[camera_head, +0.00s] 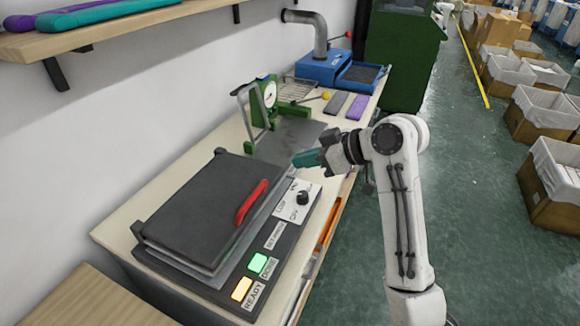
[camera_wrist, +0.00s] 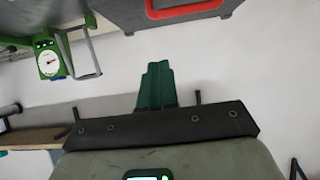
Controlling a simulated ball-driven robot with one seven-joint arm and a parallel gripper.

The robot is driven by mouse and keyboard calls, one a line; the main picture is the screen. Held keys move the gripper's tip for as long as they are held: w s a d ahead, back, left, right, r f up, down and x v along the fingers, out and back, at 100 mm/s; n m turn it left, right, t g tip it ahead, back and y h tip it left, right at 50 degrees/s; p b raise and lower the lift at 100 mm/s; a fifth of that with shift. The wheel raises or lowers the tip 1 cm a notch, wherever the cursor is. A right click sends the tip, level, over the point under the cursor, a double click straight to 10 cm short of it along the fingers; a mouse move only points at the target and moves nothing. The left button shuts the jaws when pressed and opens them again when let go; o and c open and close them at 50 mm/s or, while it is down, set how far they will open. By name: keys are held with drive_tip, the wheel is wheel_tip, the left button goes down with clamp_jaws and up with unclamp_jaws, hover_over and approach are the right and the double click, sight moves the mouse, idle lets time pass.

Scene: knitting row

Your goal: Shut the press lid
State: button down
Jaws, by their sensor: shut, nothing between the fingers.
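The press (camera_head: 190,275) stands on the near part of the bench in the head view. Its dark lid (camera_head: 195,200) lies flat over the base and looks down, with a red handle (camera_head: 251,203) along its right edge. Lamps marked READY (camera_head: 241,289) and DONE (camera_head: 257,263) are lit, yellow and green. My gripper (camera_head: 303,159) has teal fingers, shut and empty, beyond the press's far right corner and apart from the handle. In the wrist view the shut fingers (camera_wrist: 157,86) show in the middle, with the red handle (camera_wrist: 184,8) at the top edge.
A green gauge device (camera_head: 268,100) stands behind the press, near my gripper. A blue machine (camera_head: 323,68) is at the bench's far end. A wooden shelf (camera_head: 110,25) hangs at upper left. The floor right of the bench is open, with boxes (camera_head: 510,75) farther right.

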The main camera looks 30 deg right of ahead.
drive_tip(key=s+a+f+m+g+h, duration=0.2)
drive_tip(key=s+f, duration=0.5)
drive_tip(key=f, duration=0.2)
drive_tip(key=s+a+f+m+g+h, duration=0.1)
drive_tip(key=s+a+f+m+g, duration=0.15)
drive_tip(key=s+f, duration=0.65)
drive_tip(key=s+d+f+m+g+h, duration=0.1)
drive_tip(key=s+f, duration=0.3)
drive_tip(key=s, duration=0.6)
drive_tip(key=s+d+f+m+g+h, duration=0.2)
drive_tip(key=s+f, duration=0.3)
drive_tip(key=s, duration=0.4)
drive_tip(key=shift+s+g+h, duration=0.4)
drive_tip(key=shift+g+h, duration=0.15)
drive_tip(key=shift+h, duration=0.05)
